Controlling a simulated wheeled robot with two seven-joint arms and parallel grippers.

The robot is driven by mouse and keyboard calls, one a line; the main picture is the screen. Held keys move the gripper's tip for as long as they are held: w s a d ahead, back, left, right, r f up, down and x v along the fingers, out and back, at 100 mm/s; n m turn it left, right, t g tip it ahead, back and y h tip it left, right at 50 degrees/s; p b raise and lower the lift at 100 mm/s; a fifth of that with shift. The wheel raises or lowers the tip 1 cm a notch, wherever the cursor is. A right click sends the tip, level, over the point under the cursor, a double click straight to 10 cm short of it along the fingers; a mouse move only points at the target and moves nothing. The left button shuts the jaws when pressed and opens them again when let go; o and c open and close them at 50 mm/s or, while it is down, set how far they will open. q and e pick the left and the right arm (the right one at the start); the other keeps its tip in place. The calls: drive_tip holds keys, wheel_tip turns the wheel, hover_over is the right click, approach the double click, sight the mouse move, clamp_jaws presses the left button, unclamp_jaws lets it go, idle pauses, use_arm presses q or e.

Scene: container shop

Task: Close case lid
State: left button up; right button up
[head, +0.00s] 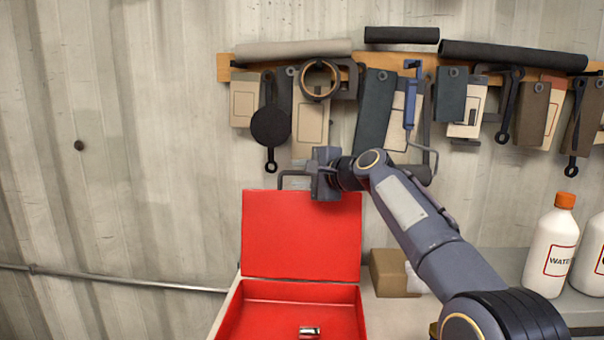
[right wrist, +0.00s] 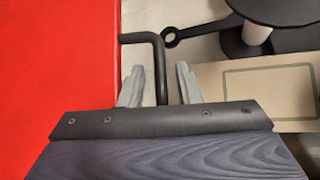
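The red case (head: 305,291) stands open, with a small shiny metal object (head: 309,332) inside. Its red lid (head: 302,235) stands upright at the back; part of it fills the left of the right wrist view (right wrist: 55,70). A dark bent bar (head: 292,173) shows at the lid's top edge, and in the right wrist view (right wrist: 160,70) it runs between my fingertips. My right gripper (head: 312,174) is at the lid's top edge. Its two grey fingers (right wrist: 160,85) are open, one on each side of the bar, with gaps visible. My left gripper is out of view.
A wooden rack (head: 400,66) with hanging tools and pouches is on the wall close behind the gripper. A cardboard box (head: 391,273) stands right of the case. White bottles (head: 549,250) stand at the far right. The wall side left of the case is clear.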

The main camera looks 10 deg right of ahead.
clamp_jaws()
drive_tip(key=shift+s+b, duration=0.3)
drive_tip(key=shift+b, duration=0.2)
drive_tip(key=s+a+n+t+y+b, duration=0.3)
drive_tip(key=s+n+t+b, duration=0.1)
drive_tip(key=s+b, duration=1)
drive_tip(key=shift+r+n+b, duration=0.2)
drive_tip(key=shift+n+b, duration=0.3)
drive_tip(key=shift+b, duration=1.5)
drive_tip(key=shift+o, duration=0.5)
unclamp_jaws()
